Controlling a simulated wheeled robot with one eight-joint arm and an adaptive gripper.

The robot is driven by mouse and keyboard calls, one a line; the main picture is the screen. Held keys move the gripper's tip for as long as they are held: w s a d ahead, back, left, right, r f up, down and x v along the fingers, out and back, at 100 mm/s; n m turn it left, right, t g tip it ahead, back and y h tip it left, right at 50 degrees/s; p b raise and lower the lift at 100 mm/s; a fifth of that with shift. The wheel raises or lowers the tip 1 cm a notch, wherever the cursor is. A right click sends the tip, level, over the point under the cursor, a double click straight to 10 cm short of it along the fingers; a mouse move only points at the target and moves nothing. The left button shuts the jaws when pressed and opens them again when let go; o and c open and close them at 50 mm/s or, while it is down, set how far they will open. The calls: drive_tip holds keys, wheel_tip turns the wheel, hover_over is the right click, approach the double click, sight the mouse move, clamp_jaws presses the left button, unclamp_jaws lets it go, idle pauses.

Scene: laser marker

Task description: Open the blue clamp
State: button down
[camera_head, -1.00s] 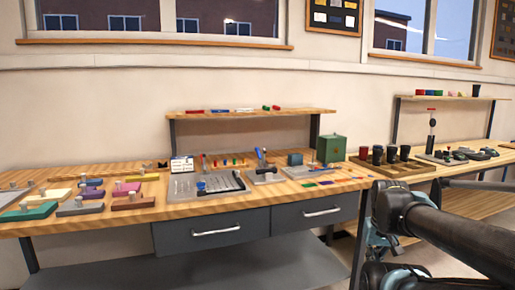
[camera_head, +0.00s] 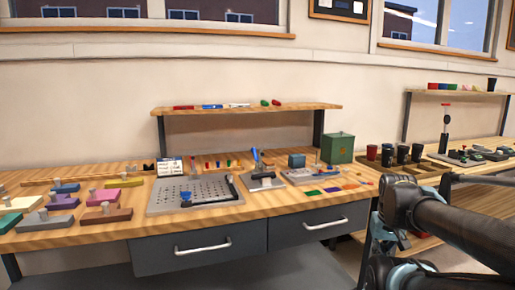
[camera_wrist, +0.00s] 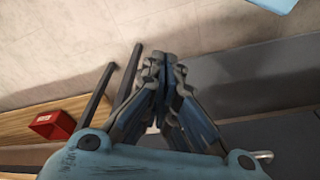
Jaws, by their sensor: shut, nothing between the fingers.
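A small device with a raised blue lever (camera_head: 256,158) stands on a grey base on the workbench, in the head view. To its left, a grey perforated plate (camera_head: 165,208) carries a small blue part (camera_head: 186,199) and a dark bar along its right side. I cannot tell for sure from this distance which blue part is the clamp, or its exact state. In the wrist view my gripper (camera_wrist: 163,60) has its fingertips together, with nothing between them. It is well away from the blue parts, which do not show in the wrist view.
The wooden bench (camera_head: 90,238) has coloured blocks (camera_head: 108,212) at left and a green box (camera_head: 340,147) at back right. A raised shelf (camera_head: 240,112) stands behind. My arm is at right, before a second bench (camera_head: 475,176). A red bin (camera_wrist: 52,125) shows in the wrist view.

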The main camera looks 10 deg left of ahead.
drive_tip(key=w+a+r+n+y, duration=0.2)
drive_tip(key=w+a+r+n, duration=0.55)
drive_tip(key=a+r, duration=0.2)
drive_tip(key=w+a+r+n+y, duration=0.3)
drive_tip(key=w+a+r+n, duration=0.5)
drive_tip(key=r, duration=0.3)
drive_tip(key=w+a+r+n+y, duration=0.1)
drive_tip(key=w+a+r+n, duration=0.35)
drive_tip(key=a, duration=0.25)
drive_tip(key=w+a+r+n+g+y, duration=0.1)
drive_tip(key=w+a+r+n+y, duration=0.15)
drive_tip(key=a+r, duration=0.35)
drive_tip(key=w+a+r+n+y, duration=0.1)
drive_tip(key=w+a+r+n, duration=0.25)
drive_tip(key=a, duration=0.45)
hover_over(256, 156)
drive_tip(key=shift+h, duration=0.25)
drive_tip(key=f, duration=0.9)
drive_tip(key=shift+s, duration=0.25)
drive_tip(key=shift+w+f, duration=0.35)
drive_tip(key=shift+f, duration=0.35)
